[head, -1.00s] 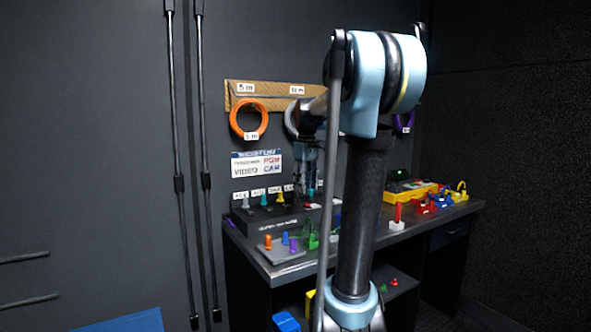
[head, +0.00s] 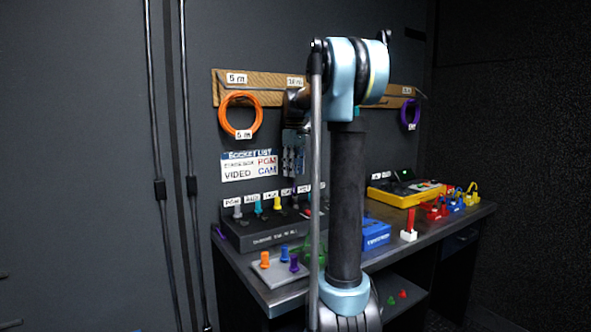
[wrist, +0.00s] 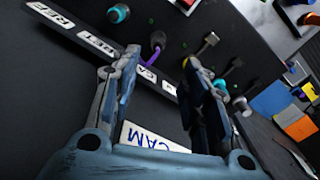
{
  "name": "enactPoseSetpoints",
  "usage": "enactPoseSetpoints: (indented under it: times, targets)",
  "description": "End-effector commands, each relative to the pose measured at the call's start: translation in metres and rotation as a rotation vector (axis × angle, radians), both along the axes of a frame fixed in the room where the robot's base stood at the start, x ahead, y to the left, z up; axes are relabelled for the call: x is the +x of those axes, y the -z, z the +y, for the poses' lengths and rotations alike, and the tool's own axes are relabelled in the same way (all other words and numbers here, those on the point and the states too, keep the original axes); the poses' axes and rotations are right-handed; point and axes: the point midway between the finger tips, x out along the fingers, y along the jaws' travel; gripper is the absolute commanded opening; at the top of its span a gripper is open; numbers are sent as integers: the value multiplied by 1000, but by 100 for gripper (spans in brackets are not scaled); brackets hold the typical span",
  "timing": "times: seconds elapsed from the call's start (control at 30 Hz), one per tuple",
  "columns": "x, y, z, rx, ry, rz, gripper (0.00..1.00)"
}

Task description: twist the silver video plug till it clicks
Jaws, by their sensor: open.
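A silver-grey plug (head: 238,211) stands upright at the left end of the row on the dark stage box (head: 275,240). Part of the row is hidden behind my arm.
The socket list sign (head: 250,166) on the wall reads VIDEO, PGM, CAM. A grey tray with orange and purple plugs (head: 265,260) lies in front of the box. A blue box (head: 376,234), a yellow case (head: 400,194) and red items stand to the right on the bench.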

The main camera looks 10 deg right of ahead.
Motion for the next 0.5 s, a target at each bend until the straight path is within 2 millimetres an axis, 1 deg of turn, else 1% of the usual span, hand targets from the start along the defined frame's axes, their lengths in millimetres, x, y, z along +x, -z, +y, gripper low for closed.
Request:
enactPoseSetpoints:
  times: [0.17, 0.5]
  targets:
    - [1, 13, -6, 0, 8, 0, 42]
    - [1, 66, -15, 0, 19, 0, 42]
